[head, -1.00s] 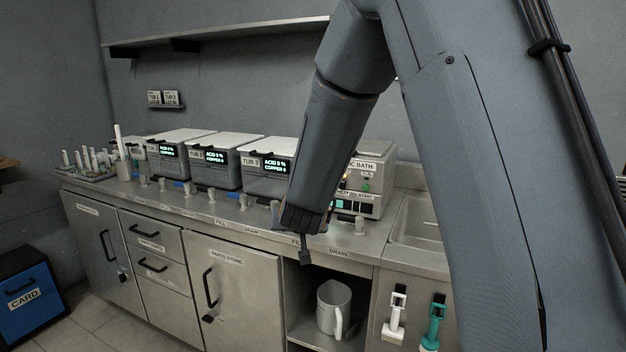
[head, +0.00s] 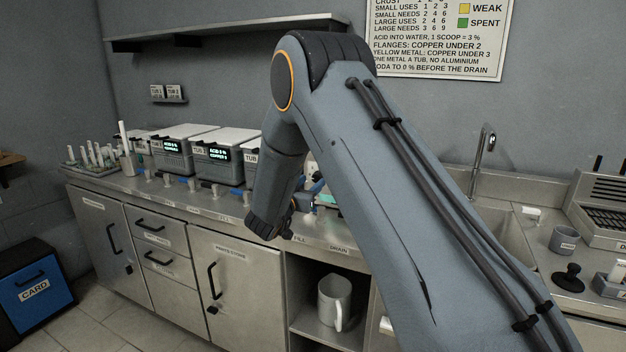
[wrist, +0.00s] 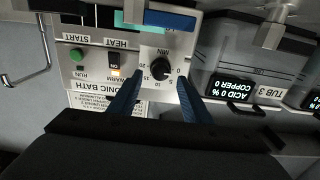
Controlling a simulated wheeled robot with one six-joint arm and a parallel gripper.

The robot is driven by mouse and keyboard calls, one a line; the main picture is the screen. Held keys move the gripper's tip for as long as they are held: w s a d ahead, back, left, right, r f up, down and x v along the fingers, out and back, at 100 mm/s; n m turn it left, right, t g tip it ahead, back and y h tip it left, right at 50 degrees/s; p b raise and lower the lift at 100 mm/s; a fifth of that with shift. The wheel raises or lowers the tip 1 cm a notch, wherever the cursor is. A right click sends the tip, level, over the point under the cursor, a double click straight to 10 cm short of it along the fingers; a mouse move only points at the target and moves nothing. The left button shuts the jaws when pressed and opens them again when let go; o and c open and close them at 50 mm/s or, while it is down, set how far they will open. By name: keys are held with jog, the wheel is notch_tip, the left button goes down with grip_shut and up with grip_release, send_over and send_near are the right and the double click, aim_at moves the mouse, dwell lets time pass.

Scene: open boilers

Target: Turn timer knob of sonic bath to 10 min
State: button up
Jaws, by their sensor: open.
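The sonic bath's front panel (wrist: 95,60) shows upside down in the wrist view. Its black timer knob (wrist: 160,70) sits on a white dial with minute numbers around it. The knob's pointer direction is too small to read surely. My gripper (wrist: 158,84) is open, its two blue fingers apart on either side of the knob's lower edge in the picture, and it holds nothing. I cannot tell whether the fingers touch the panel. In the head view my arm hides most of the bath, and blue fingers (head: 315,187) show just past it.
On the bath panel are a green button (wrist: 76,55) and a lit heat switch (wrist: 114,68). Tub 3 (wrist: 245,85) stands beside it. A blue lever (wrist: 165,20) is near the knob. A sink (head: 505,225) lies right on the counter, and a jug (head: 333,300) stands on the shelf below.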

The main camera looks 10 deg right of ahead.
aim_at(318, 178)
jog(key=shift+x, duration=1.2)
jog(key=c, duration=1)
